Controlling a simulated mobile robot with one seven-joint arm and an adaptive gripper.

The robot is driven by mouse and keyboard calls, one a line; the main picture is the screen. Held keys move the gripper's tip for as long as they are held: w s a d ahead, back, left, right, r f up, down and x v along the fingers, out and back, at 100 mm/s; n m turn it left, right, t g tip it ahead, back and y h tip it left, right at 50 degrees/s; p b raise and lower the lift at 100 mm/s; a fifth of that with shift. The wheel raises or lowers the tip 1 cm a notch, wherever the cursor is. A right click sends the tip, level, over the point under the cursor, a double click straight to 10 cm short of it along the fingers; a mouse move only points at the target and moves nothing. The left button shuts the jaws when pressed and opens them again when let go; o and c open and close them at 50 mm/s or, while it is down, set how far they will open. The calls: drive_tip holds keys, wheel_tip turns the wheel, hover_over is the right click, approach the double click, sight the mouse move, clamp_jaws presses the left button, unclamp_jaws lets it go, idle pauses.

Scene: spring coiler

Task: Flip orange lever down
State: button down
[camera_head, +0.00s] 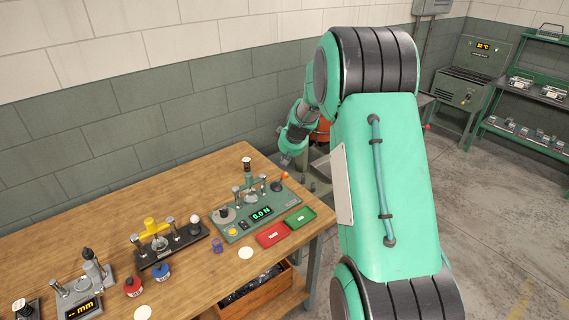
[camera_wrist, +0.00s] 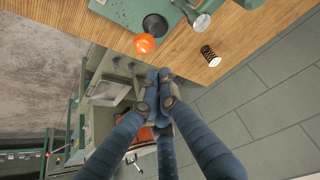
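The orange ball of the lever (camera_head: 284,175) stands above the right end of the green tester (camera_head: 233,234) with the display. In the wrist view the orange ball (camera_wrist: 144,43) sits beside a dark round part (camera_wrist: 155,24). My gripper (camera_head: 286,159) is just behind the ball, past the table's back right edge. In the wrist view the blue fingers of my gripper (camera_wrist: 160,76) are drawn together, with nothing visible between them. Their tips are close to the ball but appear apart from it. The lever's shaft is mostly hidden beneath the ball.
A red tray (camera_head: 272,235) and a green tray (camera_head: 300,217) lie in front of the tester. A black coil (camera_wrist: 210,56) stands near the table edge. A grey machine (camera_wrist: 108,88) is beyond the table. Other fixtures stand farther left on the wooden table (camera_head: 185,180).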

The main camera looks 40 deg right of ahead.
drive_tip(key=s+r, duration=0.2)
drive_tip(key=s, duration=0.6)
drive_tip(key=shift+s+a, duration=0.15)
drive_tip(key=shift+a, duration=0.25)
idle(0.4)
drive_tip(key=s+a+r+n+y, duration=0.1)
drive_tip(key=s+a+r, duration=0.4)
drive_tip(key=a+r, duration=0.5)
drive_tip(key=s+a+r, duration=0.4)
drive_tip(key=a+r, duration=0.2)
drive_tip(key=a, duration=0.8)
drive_tip(key=s+a+r, duration=0.1)
drive_tip(key=s+a, duration=0.6)
drive_tip(key=s, duration=0.4)
drive_tip(key=s+a+r+n, duration=0.1)
drive_tip(key=s+a+r, duration=0.1)
drive_tip(key=s+a, duration=0.5)
drive_tip(key=shift+s+a+r+y, duration=0.2)
drive_tip(key=shift+s+y, duration=0.1)
drive_tip(key=shift+s, duration=2.25)
